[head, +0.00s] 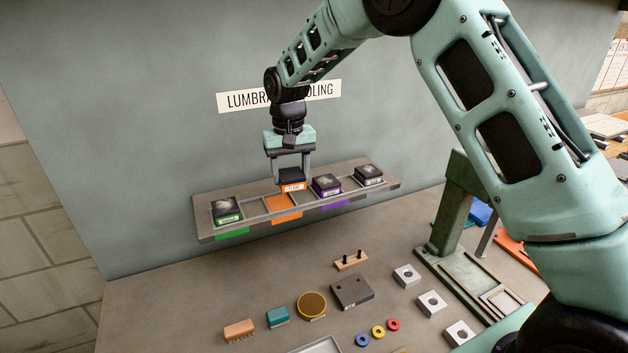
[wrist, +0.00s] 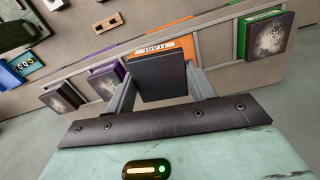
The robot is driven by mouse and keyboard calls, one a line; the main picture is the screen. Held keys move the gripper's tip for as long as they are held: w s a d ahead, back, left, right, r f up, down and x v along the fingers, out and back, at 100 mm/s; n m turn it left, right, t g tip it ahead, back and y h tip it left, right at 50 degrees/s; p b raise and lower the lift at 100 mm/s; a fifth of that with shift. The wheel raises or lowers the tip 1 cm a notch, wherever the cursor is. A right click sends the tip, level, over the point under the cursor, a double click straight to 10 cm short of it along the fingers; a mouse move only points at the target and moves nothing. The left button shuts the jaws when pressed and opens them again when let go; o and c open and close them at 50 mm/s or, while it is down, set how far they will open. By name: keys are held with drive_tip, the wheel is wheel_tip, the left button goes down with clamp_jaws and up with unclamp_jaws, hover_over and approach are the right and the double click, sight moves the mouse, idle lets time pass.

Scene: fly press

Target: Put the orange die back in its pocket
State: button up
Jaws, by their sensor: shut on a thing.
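My gripper (head: 290,168) is shut on the orange die (head: 292,178), a dark block with an orange, white-labelled front. In the wrist view the die (wrist: 158,76) sits level between the two fingers, its dark face towards the camera. The die is at the back edge of the orange pocket (head: 283,206), seemingly raised above the shelf; the exact gap cannot be told. The pocket is an empty orange-floored bay, second from the left on the wall shelf (head: 208,236). In the wrist view its orange floor (wrist: 172,30) shows beyond the die.
A green die (head: 226,210) fills the pocket on the left. A purple die (head: 326,186) and a grey-black die (head: 369,174) sit in pockets to the right. Below is a bench with brushes, a round tin (head: 312,305), blocks and rings. A green press (head: 455,210) stands at right.

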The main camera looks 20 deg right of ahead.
sight(280, 172)
drive_tip(key=shift+w+a+r+n+p, duration=0.35)
drive_tip(key=shift+w+a+r+n, duration=0.15)
drive_tip(key=shift+w+a+r, duration=0.5)
drive_tip(key=shift+w+a, duration=0.1)
drive_tip(key=shift+a, duration=0.3)
drive_tip(key=shift+f+b, duration=1.9)
drive_tip(key=shift+f, duration=0.5)
drive_tip(key=shift+f+b, duration=0.35)
drive_tip(key=shift+f, duration=0.55)
drive_tip(key=shift+f, duration=0.5)
drive_tip(key=o, duration=1.6)
drive_tip(key=shift+f, duration=0.1)
